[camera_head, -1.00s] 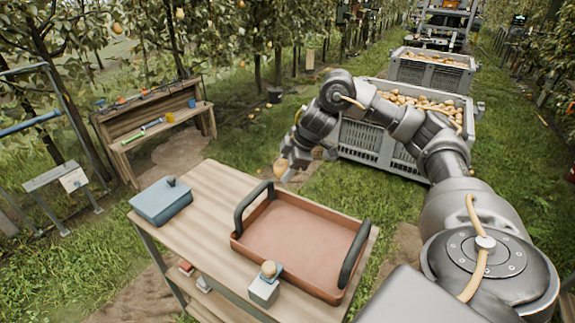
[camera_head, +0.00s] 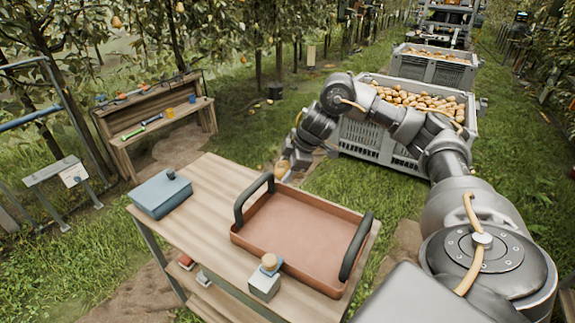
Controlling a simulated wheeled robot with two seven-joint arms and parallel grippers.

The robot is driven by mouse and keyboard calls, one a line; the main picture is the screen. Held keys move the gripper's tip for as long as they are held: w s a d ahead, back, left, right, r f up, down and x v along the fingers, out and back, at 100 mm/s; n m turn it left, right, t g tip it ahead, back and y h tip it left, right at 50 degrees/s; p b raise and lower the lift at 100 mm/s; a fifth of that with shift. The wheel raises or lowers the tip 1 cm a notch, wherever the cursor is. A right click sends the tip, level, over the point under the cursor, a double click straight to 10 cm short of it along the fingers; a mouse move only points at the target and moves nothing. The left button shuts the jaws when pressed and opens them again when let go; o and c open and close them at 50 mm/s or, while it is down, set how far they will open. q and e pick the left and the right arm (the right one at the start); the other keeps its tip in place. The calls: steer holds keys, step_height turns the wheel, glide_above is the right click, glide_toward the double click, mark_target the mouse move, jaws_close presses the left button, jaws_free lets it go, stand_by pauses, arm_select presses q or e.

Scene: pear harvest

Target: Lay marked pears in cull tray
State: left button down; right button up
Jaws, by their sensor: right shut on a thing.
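The cull tray is a shallow reddish-brown tray (camera_head: 297,238) with two dark upright handles. It lies empty on the wooden table. My right gripper (camera_head: 284,172) is just beyond the far edge of the table, behind the tray's left handle. It is shut on a yellow-brown pear (camera_head: 282,168), partly hidden by the fingers. I cannot see any mark on this pear. Many pears (camera_head: 425,99) fill the grey crate (camera_head: 380,144) behind my right arm; marks on them are too small to tell. My left gripper is out of view.
The table (camera_head: 200,220) also bears a blue box (camera_head: 160,194) at the left and a small pale block with a round wooden knob (camera_head: 265,283) at the tray's front edge. A workbench with tools (camera_head: 155,115) stands back left. A second pear crate (camera_head: 434,71) stands farther back.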

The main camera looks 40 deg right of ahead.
steer(key=shift+f+b, duration=2.65)
steer(key=shift+f, duration=2.4)
steer(key=shift+f+b, duration=1.35)
steer(key=shift+f, duration=1.2)
steer(key=o, duration=1.1)
